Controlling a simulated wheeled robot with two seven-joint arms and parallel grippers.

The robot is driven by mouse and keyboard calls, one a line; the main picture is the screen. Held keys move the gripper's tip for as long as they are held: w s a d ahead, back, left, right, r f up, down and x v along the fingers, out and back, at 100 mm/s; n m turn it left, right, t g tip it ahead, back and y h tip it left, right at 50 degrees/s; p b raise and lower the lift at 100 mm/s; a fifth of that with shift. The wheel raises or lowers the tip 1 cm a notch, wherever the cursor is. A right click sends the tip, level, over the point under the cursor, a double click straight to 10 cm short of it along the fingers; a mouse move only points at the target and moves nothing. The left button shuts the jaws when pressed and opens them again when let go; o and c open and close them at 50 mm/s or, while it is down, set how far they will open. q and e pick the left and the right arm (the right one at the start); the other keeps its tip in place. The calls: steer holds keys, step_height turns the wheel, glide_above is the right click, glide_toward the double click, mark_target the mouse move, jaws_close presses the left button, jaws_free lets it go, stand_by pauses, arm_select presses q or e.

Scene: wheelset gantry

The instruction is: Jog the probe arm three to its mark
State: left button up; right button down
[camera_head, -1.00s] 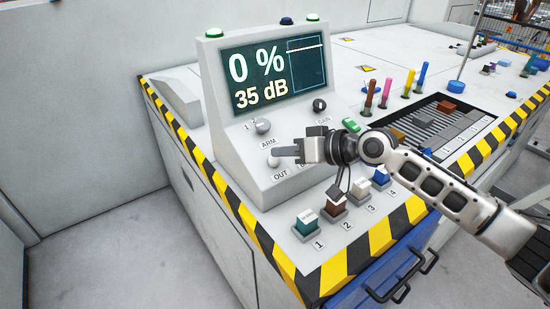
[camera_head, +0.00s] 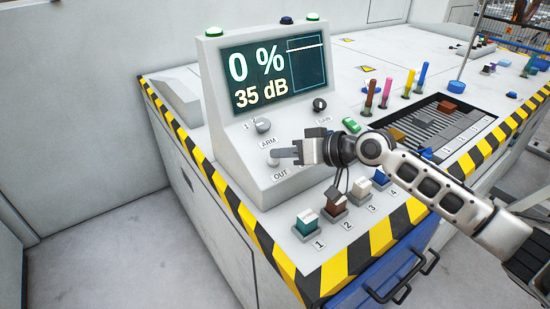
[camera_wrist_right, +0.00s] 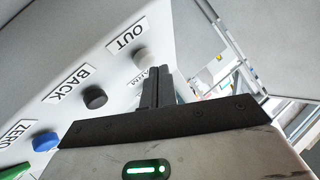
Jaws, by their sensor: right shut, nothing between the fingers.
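The grey console (camera_head: 225,150) has a screen (camera_head: 270,75) reading 0 % and 35 dB. The ARM selector knob (camera_head: 263,125) sits below the screen; its exact setting is too small to read. In the right wrist view the closed fingers (camera_wrist_right: 158,76) are beside that button. My left gripper is not in view.
The wrist view shows a black BACK button (camera_wrist_right: 95,98) and a blue ZERO button (camera_wrist_right: 46,141). The GAIN knob (camera_head: 320,105) is at the panel's right. Several numbered blocks, including a teal one (camera_head: 307,224), stand along the front edge above a blue drawer (camera_head: 385,270).

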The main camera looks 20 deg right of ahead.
steer(key=shift+w+a+f+b, duration=0.1)
steer(key=shift+w+f+b, duration=0.1)
steer(key=shift+f+b, duration=0.25)
stand_by(0.6)
steer(key=shift+f, duration=0.1)
stand_by(0.4)
stand_by(1.0)
stand_by(1.3)
stand_by(1.0)
steer(key=shift+s+r+p, duration=0.35)
steer(key=shift+r+p, duration=0.55)
steer(key=shift+p, duration=0.05)
